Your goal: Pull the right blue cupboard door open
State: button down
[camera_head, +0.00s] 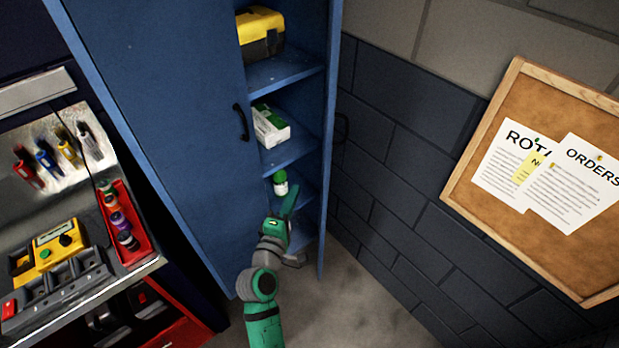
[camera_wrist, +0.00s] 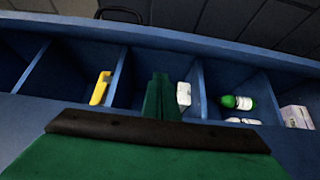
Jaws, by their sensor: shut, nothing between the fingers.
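The right blue cupboard door (camera_head: 330,150) stands swung open, seen almost edge-on at the right of the cupboard. Its dark handle (camera_head: 342,127) shows on the far side, against the dark wall. In the wrist view the door (camera_wrist: 220,45) runs across the top as a blue band, with the handle (camera_wrist: 120,14) beyond it. My green gripper (camera_head: 290,203) is shut and empty, in front of the lower shelves on the inner side of the door. Its closed fingers (camera_wrist: 160,90) point toward the door in the wrist view. I cannot tell whether they touch it.
The left blue door (camera_head: 170,100) is closed, with a black handle (camera_head: 241,121). The shelves hold a yellow case (camera_head: 260,32), a white-green box (camera_head: 270,126) and a green-capped bottle (camera_head: 280,183). A workbench (camera_head: 85,300) stands left; a corkboard (camera_head: 480,205) hangs right. Floor is clear below right.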

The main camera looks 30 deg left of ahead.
jog(key=w, duration=1.1)
jog(key=shift+w+d, duration=0.15)
jog(key=shift+d, duration=0.25)
